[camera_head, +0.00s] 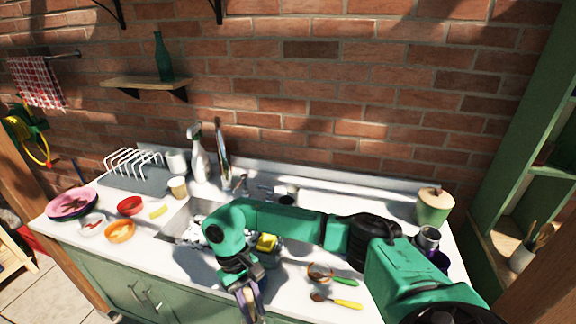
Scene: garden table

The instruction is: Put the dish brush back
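My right arm reaches in from the right across the counter. Its gripper (252,304) points down near the counter's front edge, and I cannot tell whether its fingers hold anything. Two handled utensils lie to its right: one with a green handle (345,281) and a round head, one with a yellow handle (348,304) and a small dark head. I cannot tell for sure which thing is the dish brush. A yellow sponge (267,242) sits in a holder behind the gripper, partly hidden by my arm. My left gripper is not in view.
The sink (178,225) is partly covered by my arm. A dish rack (135,166), spray bottle (199,158), beige cup (179,188), bowls (120,231) and plates (72,204) stand left. A lidded green pot (433,207) stands right. The counter (355,213) has clear room behind my arm.

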